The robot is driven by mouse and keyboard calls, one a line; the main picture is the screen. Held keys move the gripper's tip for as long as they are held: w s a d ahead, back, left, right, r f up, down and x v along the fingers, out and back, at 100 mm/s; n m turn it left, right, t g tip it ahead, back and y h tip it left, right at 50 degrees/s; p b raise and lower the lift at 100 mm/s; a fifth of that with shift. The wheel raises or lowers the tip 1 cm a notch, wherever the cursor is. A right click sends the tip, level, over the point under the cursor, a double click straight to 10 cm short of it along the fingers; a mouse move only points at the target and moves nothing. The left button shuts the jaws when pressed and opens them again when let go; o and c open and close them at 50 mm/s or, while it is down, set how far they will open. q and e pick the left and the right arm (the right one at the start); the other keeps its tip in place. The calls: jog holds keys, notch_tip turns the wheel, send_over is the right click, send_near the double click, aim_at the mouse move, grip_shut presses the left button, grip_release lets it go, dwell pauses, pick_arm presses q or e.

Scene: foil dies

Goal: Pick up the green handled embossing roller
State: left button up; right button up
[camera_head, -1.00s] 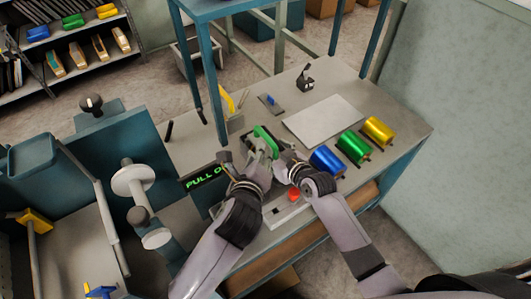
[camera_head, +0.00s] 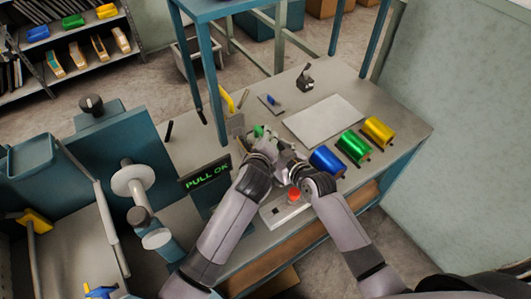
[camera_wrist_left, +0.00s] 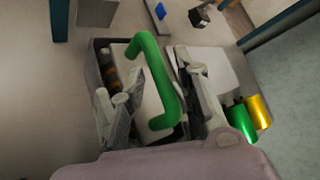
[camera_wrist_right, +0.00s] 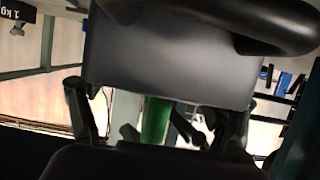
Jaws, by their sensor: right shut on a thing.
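The green handle (camera_wrist_left: 155,80) of the roller lies between the spread fingers of my left gripper (camera_wrist_left: 162,98), over a dark grey tray or box (camera_wrist_left: 92,62). A dark, brown-banded cylinder (camera_wrist_left: 110,68) shows beside it. In the head view, the left gripper (camera_head: 264,150) hides most of the handle (camera_head: 258,131). My right gripper (camera_head: 288,168) is close beside it. In the right wrist view, the right gripper (camera_wrist_right: 158,118) is shut on a grey thing (camera_wrist_right: 165,60), probably that box. The green handle (camera_wrist_right: 156,119) shows beyond, partly hidden.
Blue (camera_head: 326,161), green (camera_head: 353,146) and yellow (camera_head: 378,131) foil rolls lie on the right of the table. A red button (camera_head: 293,194) is in front. A sign reading PULL OK (camera_head: 207,177) stands at left.

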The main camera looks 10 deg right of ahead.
pick_arm(q)
jog(key=shift+c, duration=0.2)
jog(key=c, duration=0.7)
grip_shut()
jog(key=shift+a+f, duration=0.1)
jog(key=shift+f, duration=0.05)
jog(key=shift+w+r, duration=0.1)
jog(key=shift+r, duration=0.15)
